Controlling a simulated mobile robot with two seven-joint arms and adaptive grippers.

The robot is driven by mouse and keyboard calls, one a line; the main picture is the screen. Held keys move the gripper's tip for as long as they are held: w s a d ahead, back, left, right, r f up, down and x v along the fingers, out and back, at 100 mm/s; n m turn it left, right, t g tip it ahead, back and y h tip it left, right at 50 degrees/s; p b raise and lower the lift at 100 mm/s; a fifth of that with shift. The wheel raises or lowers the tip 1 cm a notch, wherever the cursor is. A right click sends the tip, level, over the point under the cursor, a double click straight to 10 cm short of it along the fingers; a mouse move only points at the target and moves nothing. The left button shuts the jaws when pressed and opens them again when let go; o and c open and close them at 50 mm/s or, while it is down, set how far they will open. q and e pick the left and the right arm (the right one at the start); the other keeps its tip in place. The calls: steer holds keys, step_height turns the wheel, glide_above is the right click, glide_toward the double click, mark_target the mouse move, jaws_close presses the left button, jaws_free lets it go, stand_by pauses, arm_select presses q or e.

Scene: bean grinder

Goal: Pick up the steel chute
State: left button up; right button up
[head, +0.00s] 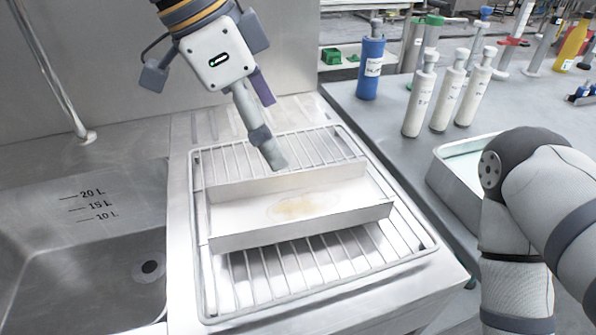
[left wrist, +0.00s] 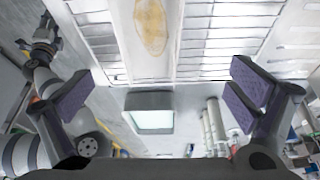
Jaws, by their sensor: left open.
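The steel chute (head: 243,203) is a shallow open channel with two long side walls and a yellowish-brown stain on its floor. It lies on a wire rack (head: 205,290). In the left wrist view, the end of the chute (left wrist: 128,55) shows at the top, beyond the fingers. My left gripper (head: 268,124) is open and empty above the chute's far wall, apparently not touching it. Its purple-padded fingers (left wrist: 160,92) are wide apart in the wrist view. My right gripper (left wrist: 42,40) shows small at the upper left there; its jaw state is unclear.
A sink (head: 70,270) is at the left. A grey bench at the right holds a blue bottle (head: 371,68), several white bottles (head: 420,100) and a metal tray (head: 447,180). My right arm stands at the lower right.

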arm_select(q)
glide_toward(308, 208)
steer(key=x, duration=0.5)
steer(key=shift+s+f+b, duration=0.1)
steer(key=shift+f+b, duration=0.15)
steer(key=shift+b, duration=0.1)
steer(key=shift+d+f, duration=0.2)
steer(key=shift+f, duration=0.15)
steer(key=c, duration=1.5)
